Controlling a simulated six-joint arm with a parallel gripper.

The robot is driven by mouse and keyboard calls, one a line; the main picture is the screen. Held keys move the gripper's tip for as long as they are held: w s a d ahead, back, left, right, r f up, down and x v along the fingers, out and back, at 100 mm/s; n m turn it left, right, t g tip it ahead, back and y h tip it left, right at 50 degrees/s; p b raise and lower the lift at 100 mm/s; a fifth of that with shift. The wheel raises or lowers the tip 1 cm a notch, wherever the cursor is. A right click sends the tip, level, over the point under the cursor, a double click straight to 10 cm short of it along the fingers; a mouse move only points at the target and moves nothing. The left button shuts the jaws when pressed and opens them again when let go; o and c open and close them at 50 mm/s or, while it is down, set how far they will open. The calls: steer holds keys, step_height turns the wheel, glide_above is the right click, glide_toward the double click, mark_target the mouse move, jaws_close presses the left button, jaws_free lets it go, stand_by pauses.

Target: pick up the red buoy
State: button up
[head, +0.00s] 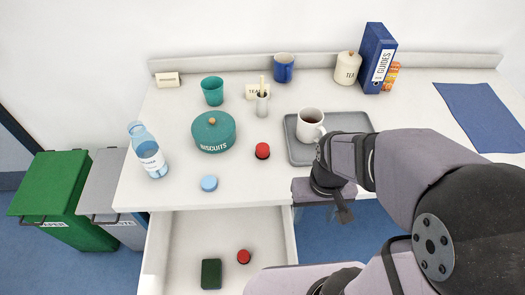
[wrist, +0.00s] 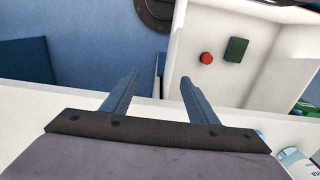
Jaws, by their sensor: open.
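No shape is clearly a buoy, but two small round red things with dark bases show. One red thing (head: 262,151) stands on the white counter, right of the green biscuit tin. The other red thing (head: 243,256) lies in the open drawer and also shows in the wrist view (wrist: 206,58). My gripper (wrist: 159,85) is open, with nothing between its fingers.
A dark green block (head: 211,273) lies in the drawer (head: 172,245) left of the red thing. A grey tray (head: 352,148) with a white mug (head: 311,125) stands on the counter. A blue disc (head: 209,183) and a bottle (head: 149,152) stand near the front left.

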steer(key=w+a+r+m+p, duration=0.1)
steer(key=w+a+r+m, duration=0.1)
steer(key=w, duration=0.4)
steer(key=w+a+r+m, duration=0.2)
steer(key=w+m, duration=0.1)
steer(key=w, duration=0.4)
steer(key=m+p, duration=0.1)
steer(key=m, duration=0.5)
glide_above(263, 147)
steer(key=shift+a+r, duration=0.15)
steer(key=shift+r, duration=0.05)
steer(key=shift+s+f+p, duration=0.15)
steer(key=shift+f+p, duration=0.85)
steer(key=shift+f, duration=0.6)
steer(key=shift+f+p, duration=0.8)
steer(key=shift+f, duration=1.3)
steer(key=c, duration=1.1)
